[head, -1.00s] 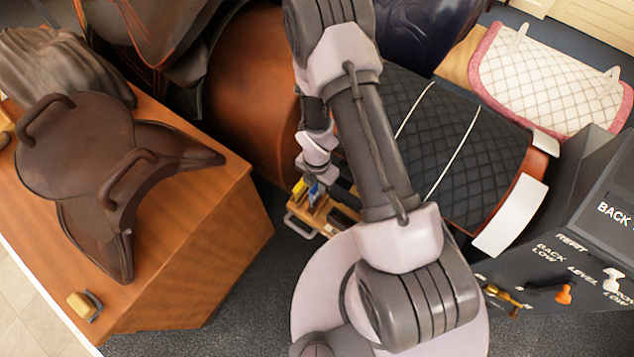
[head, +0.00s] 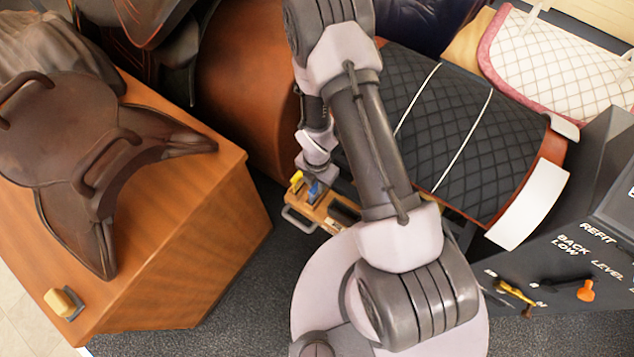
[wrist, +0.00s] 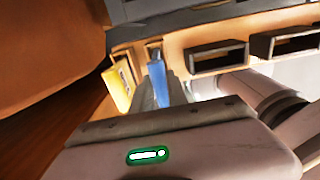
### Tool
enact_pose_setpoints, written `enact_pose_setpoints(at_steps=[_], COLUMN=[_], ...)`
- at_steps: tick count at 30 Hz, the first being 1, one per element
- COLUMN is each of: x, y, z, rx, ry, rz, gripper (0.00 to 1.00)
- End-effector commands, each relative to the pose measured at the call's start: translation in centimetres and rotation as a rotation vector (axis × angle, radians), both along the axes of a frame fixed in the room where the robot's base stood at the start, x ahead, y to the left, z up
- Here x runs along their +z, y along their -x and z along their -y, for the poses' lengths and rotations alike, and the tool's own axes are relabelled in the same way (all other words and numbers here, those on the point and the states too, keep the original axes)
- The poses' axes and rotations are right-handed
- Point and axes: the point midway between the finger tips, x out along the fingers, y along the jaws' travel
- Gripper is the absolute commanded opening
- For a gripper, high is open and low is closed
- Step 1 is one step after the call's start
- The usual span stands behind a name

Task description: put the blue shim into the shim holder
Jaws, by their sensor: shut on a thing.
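The blue shim (wrist: 158,82) is between the fingers of my gripper (wrist: 155,92), which is shut on it in the wrist view. It also shows in the head view (head: 314,190), just above the holder. The shim holder (wrist: 180,50) is a wooden block with dark slots; in the head view (head: 325,209) it lies below my wrist. A yellow shim (wrist: 118,88) is at the holder's left end. My arm hides part of the holder.
A wooden bench (head: 190,235) with a brown saddle (head: 110,160) stands on the left, with a small yellow-topped block (head: 62,302) at its front. A black quilted pad (head: 465,125) lies right of my arm. A grey control panel (head: 585,225) with levers is at far right.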

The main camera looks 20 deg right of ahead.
Motion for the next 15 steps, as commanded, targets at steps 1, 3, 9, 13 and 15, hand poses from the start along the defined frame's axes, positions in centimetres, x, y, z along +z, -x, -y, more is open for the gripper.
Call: enact_pose_setpoints(at_steps=[1,3,9,13,15], x=[0.03,0.03,0.02,0.11,0.75], y=[0.00,0.00,0.00,0.00,0.00], z=[0.00,0.00,0.00,0.00,0.00], rx=[0.000,0.000,0.000,0.000,0.000], ry=[0.000,0.000,0.000,0.000,0.000], rz=[0.000,0.000,0.000,0.000,0.000], gripper=[0.23,0.37,0.44,0.44,0.44])
